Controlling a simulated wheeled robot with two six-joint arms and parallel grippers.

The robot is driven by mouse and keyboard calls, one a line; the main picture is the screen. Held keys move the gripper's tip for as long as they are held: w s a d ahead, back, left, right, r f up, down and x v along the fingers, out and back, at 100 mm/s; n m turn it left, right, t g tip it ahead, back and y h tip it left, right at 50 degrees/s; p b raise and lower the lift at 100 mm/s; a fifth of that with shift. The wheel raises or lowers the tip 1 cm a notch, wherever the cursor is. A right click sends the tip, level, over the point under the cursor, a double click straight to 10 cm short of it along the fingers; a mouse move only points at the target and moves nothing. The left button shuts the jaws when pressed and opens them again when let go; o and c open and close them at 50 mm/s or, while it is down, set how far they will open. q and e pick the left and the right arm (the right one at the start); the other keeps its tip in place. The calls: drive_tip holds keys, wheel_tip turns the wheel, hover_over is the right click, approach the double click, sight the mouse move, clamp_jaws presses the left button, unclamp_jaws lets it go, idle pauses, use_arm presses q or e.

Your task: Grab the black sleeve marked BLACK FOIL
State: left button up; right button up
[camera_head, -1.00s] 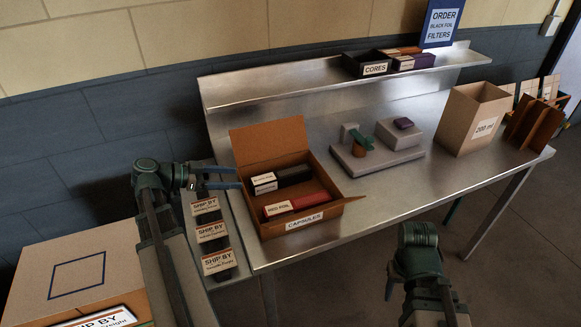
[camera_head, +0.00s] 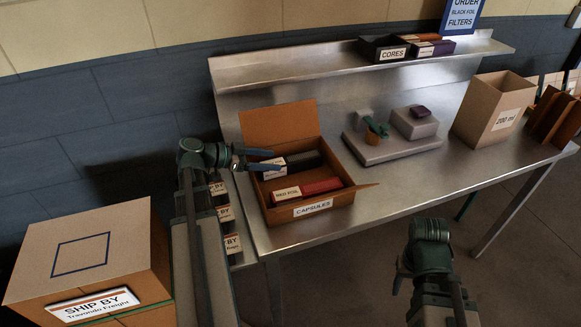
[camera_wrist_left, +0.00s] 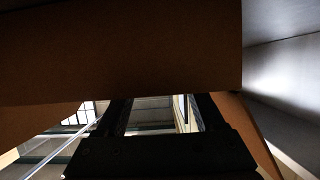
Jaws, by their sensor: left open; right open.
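The black sleeve (camera_head: 304,161) lies in the open cardboard box marked CAPSULES (camera_head: 309,222), toward its back. Its pale label end (camera_head: 274,170) is partly covered by my gripper, so I cannot read it. A red sleeve (camera_head: 322,186) with a white label lies in front of it. My left gripper (camera_head: 268,160) is open, its fingers pointing right over the box's left side near the black sleeve's label end. The left wrist view shows my dark gripper body (camera_wrist_left: 160,155) and brown cardboard, with no sleeve visible. My right gripper (camera_head: 398,284) is low in front of the table, its fingers mostly hidden.
A small machine (camera_head: 390,145) stands on the table right of the box. A carton marked 200 ml (camera_head: 490,120) is further right. A CORES tray (camera_head: 385,50) sits on the back shelf. A closed shipping box (camera_head: 85,250) is at left. The table front is clear.

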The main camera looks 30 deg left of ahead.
sight(286, 160)
use_arm(q)
drive_tip(key=shift+w, duration=0.1)
drive_tip(key=b+x, duration=0.1)
drive_tip(key=x, duration=0.3)
drive_tip(key=shift+w+b, duration=0.2)
drive_tip(key=shift+b, duration=0.1)
drive_tip(key=shift+w+d+f, duration=0.1)
drive_tip(key=shift+w+d, duration=0.15)
drive_tip(key=shift+w, duration=0.1)
clamp_jaws()
wheel_tip(286, 160, up, 10)
drive_tip(key=p, duration=1)
